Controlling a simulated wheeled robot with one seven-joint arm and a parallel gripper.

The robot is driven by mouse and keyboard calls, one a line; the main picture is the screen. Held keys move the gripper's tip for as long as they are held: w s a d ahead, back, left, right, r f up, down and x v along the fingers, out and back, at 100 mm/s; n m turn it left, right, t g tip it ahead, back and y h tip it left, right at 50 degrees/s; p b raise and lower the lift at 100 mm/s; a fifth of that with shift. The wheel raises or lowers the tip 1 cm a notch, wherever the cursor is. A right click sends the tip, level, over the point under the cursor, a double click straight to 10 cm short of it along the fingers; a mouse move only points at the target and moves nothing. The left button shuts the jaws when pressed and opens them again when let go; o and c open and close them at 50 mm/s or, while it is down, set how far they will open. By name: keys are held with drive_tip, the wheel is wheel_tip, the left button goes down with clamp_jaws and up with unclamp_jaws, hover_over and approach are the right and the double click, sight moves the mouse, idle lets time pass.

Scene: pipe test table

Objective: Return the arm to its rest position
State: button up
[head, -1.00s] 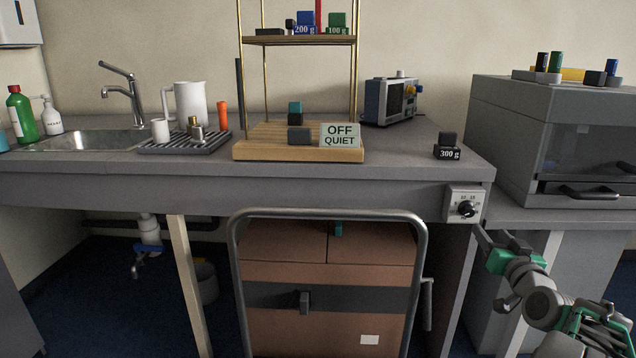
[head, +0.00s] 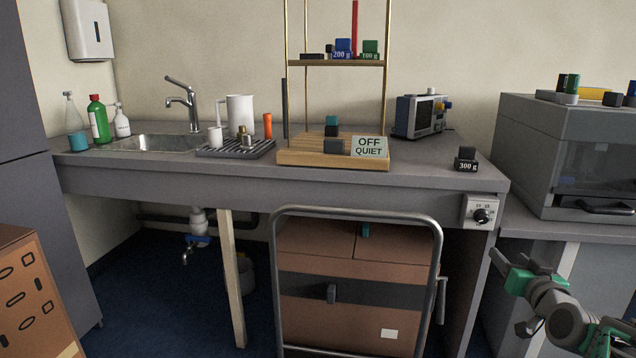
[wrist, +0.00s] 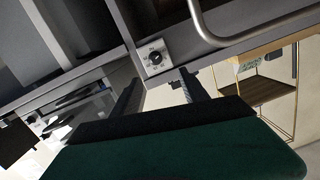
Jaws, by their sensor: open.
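My gripper (head: 497,258) is at the lower right of the head view, in front of the bench's right end and below the dial box (head: 481,211). In the wrist view the two fingers of my gripper (wrist: 160,88) stand apart with nothing between them. The dial box (wrist: 155,58) shows just beyond them and looks clear of both fingers. Its black knob (head: 481,216) faces forward. My arm reaches in from the lower right corner, and its lower part is out of view.
A grey cabinet (head: 540,135) is at the right. A 300 g weight (head: 466,160) sits near the bench's right end. Blue floor is open at the lower left.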

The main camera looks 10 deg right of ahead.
drive_tip(key=s+a+r+n+g+y+p, duration=0.1)
drive_tip(key=a+r+n+g+y+p, duration=0.3)
drive_tip(key=a+p, duration=0.6)
drive_tip(key=s+a+r+m+g+p, duration=0.1)
drive_tip(key=a+r+g+p, duration=0.1)
drive_tip(key=a+r+p, duration=0.8)
drive_tip(key=s+a+r+g+p, duration=0.2)
drive_tip(key=s+a+p, duration=0.4)
drive_tip(key=s, duration=0.3)
drive_tip(key=s+a+r+n+g+p, duration=0.1)
drive_tip(key=s+a+r+g+p, duration=0.1)
drive_tip(key=s+a+g+p, duration=0.3)
drive_tip(key=s+a+p, duration=0.2)
drive_tip(key=s+a, duration=0.2)
drive_tip(key=shift+s+a+n, duration=0.15)
drive_tip(key=shift+s+n, duration=0.15)
drive_tip(key=shift+s, duration=0.05)
